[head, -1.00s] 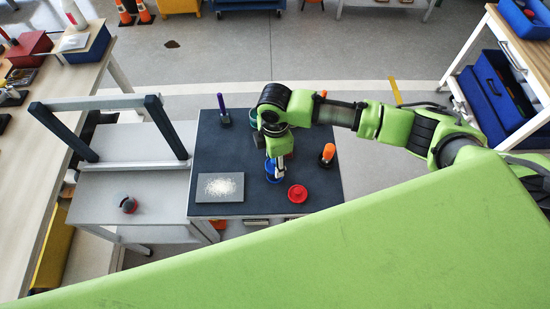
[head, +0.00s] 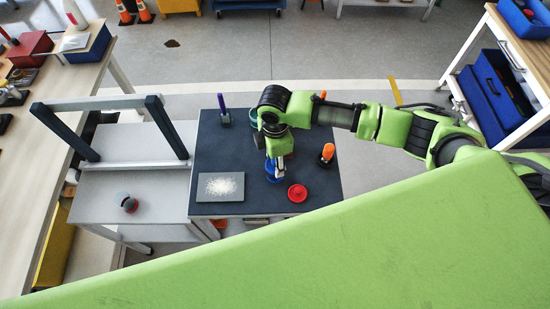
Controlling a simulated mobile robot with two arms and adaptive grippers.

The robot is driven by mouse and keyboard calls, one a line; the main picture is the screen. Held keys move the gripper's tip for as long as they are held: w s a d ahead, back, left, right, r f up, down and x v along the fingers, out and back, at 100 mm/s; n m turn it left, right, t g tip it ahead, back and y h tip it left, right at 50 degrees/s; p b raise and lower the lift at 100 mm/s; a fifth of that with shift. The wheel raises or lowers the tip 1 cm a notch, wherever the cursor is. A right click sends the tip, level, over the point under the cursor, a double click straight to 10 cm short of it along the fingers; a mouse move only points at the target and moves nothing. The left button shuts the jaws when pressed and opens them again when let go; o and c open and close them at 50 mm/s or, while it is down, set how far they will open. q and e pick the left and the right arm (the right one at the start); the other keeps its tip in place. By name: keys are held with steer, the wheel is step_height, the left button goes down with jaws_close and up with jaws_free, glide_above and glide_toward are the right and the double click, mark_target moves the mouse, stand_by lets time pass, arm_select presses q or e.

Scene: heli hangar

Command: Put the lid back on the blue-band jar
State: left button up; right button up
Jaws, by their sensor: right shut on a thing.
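My right gripper (head: 279,171) points down over the dark-topped table, shut on a blue round piece (head: 269,179) that looks like the lid of the blue-band jar. The gripper and my wrist cover much of it. The jar's body cannot be told apart from the blue piece from above, so I cannot tell whether the lid is seated. A red round lid or jar top (head: 297,193) is just to the right, apart from the gripper. My left gripper is not in view.
On the dark table (head: 312,130) are a grey tray of white grains (head: 220,187), a purple-handled tool (head: 224,117) and an orange-topped item (head: 327,154). A teal round item (head: 253,116) is partly behind my arm. A grey frame (head: 108,103) stands left.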

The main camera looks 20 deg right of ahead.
stand_by(0.3)
steer(key=o, duration=0.9)
steer(key=shift+o, duration=0.2)
steer(key=o, duration=0.4)
steer(key=shift+r+p, duration=3.55)
steer(key=shift+p, duration=0.35)
